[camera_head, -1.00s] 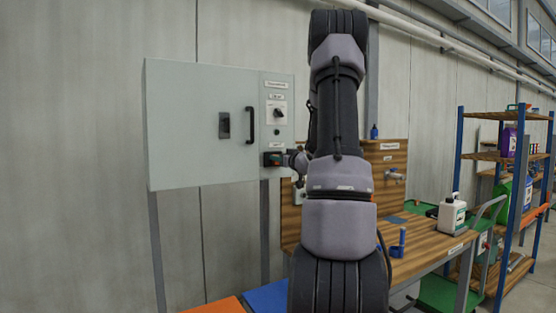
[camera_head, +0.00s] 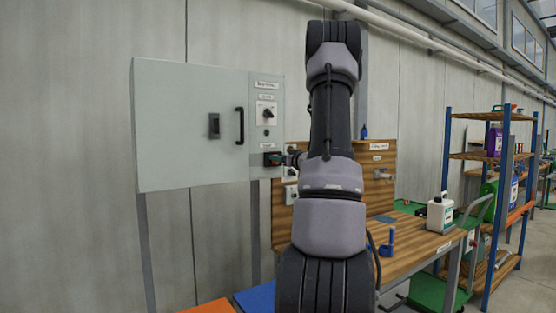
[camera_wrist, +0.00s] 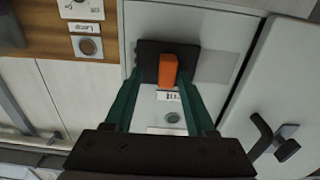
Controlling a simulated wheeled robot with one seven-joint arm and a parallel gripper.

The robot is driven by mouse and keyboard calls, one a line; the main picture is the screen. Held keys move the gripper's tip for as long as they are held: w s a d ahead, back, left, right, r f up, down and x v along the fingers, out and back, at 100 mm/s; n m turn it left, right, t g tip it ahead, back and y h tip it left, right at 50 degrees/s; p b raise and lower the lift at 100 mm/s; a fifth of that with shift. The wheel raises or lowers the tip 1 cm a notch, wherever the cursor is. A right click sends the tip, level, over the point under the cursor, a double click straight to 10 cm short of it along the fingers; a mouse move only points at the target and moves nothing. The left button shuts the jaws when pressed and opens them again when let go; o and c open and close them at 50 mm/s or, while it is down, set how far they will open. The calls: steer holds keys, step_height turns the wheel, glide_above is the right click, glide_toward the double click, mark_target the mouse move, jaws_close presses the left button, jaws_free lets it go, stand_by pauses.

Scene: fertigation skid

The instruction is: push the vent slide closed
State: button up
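The vent slide appears to be a black plate with an orange tab (camera_wrist: 168,70) on the cabinet's narrow right panel. Its black plate (camera_head: 268,161) also shows in the head view, low on that panel, partly covered by my gripper. My gripper (camera_wrist: 160,82) is open, with its green fingers on either side of the orange tab. A gap shows between the tab and each finger. The fingertips are close to the black plate; I cannot tell if they touch it. A pale rectangle (camera_wrist: 218,67) lies beside the plate in the wrist view.
The grey cabinet (camera_head: 175,100) has a door handle (camera_head: 239,126) and a rotary switch (camera_head: 266,110). A wooden workbench (camera_head: 415,250) with a white bottle (camera_head: 441,214) stands to the right, with a shelf rack (camera_head: 490,155) beyond. My arm hides part of the bench.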

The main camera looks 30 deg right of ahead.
steer(key=shift+a, duration=0.1)
steer(key=s, duration=1)
steer(key=shift+s, duration=0.4)
steer(key=s+a+r+m+g+h, duration=0.3)
steer(key=a+r+m+g+h, duration=0.25)
steer(key=a, duration=0.65)
steer(key=s+a+f+g+y, duration=0.2)
steer(key=s+a+y, duration=0.2)
steer(key=s+a, duration=0.6)
steer(key=s+a+f+n+g+y, duration=0.1)
steer(key=s+a+g+y, duration=0.2)
steer(key=s+a, duration=0.7)
steer(key=shift+a+f+y, duration=0.35)
steer(key=shift+a, duration=0.7)
